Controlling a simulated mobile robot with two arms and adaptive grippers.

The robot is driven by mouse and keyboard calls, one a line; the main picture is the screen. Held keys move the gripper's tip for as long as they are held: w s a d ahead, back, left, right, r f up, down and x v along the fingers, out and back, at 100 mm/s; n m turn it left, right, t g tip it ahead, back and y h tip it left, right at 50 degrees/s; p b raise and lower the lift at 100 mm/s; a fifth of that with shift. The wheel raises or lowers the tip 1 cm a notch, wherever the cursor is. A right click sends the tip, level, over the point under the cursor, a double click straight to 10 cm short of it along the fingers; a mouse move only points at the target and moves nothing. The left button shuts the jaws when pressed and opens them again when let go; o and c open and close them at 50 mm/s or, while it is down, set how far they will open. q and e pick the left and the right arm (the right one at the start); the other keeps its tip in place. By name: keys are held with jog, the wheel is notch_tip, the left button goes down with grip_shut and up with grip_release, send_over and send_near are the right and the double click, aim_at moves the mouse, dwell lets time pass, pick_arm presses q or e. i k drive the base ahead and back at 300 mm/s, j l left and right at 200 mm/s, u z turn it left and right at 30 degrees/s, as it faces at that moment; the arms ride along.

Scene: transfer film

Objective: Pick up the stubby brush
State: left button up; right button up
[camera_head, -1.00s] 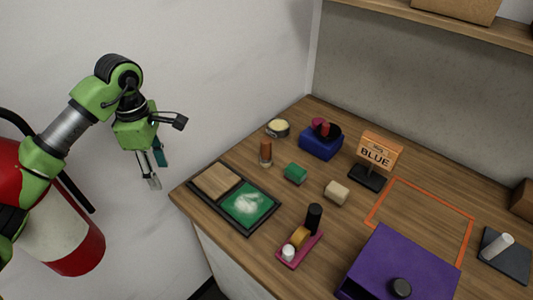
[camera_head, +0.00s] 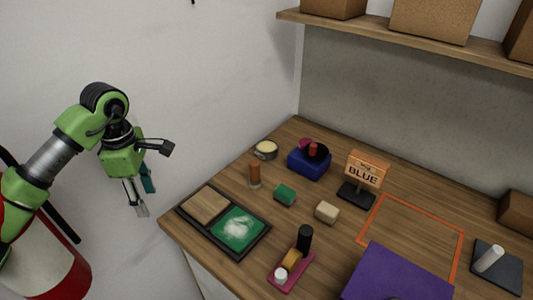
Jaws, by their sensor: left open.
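A short, upright brown cylinder with a pale lower end (camera_head: 254,174) stands on the wooden table, behind the black tray; it looks like the stubby brush, though its bristles are too small to make out. My left gripper (camera_head: 143,199) is open and empty, pointing down beyond the table's left edge, well to the left of the brush and apart from it. My right gripper is out of view.
A black tray (camera_head: 263,244) with brown and green panels lies near the left edge.

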aim_at(255, 181)
jog(key=i+j+z, duration=0.1)
jog(key=z, duration=0.25)
jog(key=j+z, duration=0.2)
jog(key=z, duration=0.2)
jog(key=i+j+z, duration=0.1)
jog(key=z, duration=0.25)
jog(key=j, duration=0.1)
